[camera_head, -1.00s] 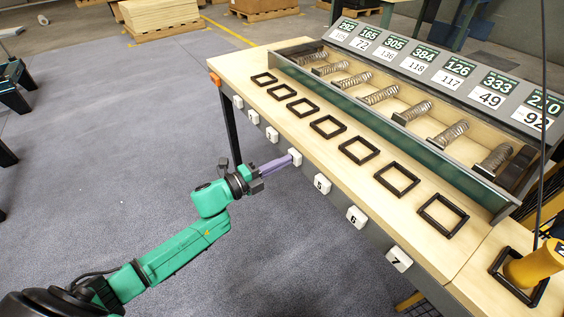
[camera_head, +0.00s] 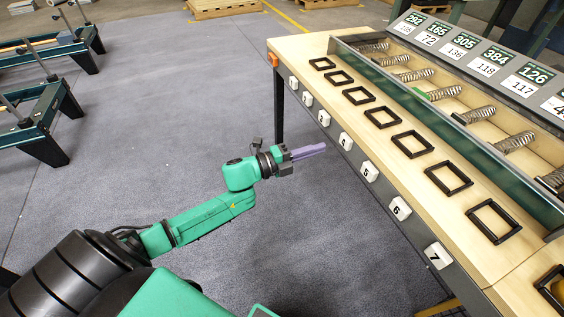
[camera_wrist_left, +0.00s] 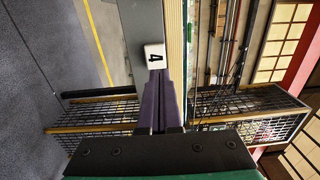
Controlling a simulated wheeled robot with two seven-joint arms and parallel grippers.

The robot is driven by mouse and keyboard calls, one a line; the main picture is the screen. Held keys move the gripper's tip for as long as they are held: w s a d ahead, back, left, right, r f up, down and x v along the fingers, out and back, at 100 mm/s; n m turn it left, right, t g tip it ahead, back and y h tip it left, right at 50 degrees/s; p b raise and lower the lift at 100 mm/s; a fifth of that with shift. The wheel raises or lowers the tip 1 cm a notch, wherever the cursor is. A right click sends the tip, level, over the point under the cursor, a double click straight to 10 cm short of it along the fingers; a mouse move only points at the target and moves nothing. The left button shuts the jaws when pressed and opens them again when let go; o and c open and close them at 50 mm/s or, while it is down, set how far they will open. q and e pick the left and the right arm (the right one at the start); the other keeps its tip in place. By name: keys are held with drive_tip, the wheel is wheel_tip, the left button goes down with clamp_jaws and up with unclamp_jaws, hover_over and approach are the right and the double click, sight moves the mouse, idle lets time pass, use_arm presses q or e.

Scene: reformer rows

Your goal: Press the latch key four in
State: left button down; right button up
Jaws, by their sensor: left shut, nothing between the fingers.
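The latch key four (camera_head: 346,141) is a white block marked 4 on the table's front edge, between key three (camera_head: 323,117) and key five (camera_head: 370,171). My left gripper (camera_head: 325,147) has purple fingers shut together with nothing between them. In the head view its tips point at key four with a small gap. In the left wrist view key four (camera_wrist_left: 154,55) shows its number just beyond the fingertips (camera_wrist_left: 161,74); I cannot tell touching from this view. How deep key four sits is not clear. My right gripper is not in view.
The wooden table (camera_head: 300,47) carries a row of black square frames (camera_head: 411,144) and a trough with several springs (camera_head: 478,114). A green patch (camera_head: 430,95) shows by the fourth spring. Number cards (camera_head: 488,68) stand behind.

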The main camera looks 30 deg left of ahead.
use_arm(q)
drive_tip(key=v, duration=0.7)
drive_tip(key=shift+s+a, duration=0.15)
drive_tip(key=shift+a, duration=0.15)
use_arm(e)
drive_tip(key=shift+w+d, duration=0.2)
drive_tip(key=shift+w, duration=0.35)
use_arm(q)
drive_tip(key=shift+f, duration=0.15)
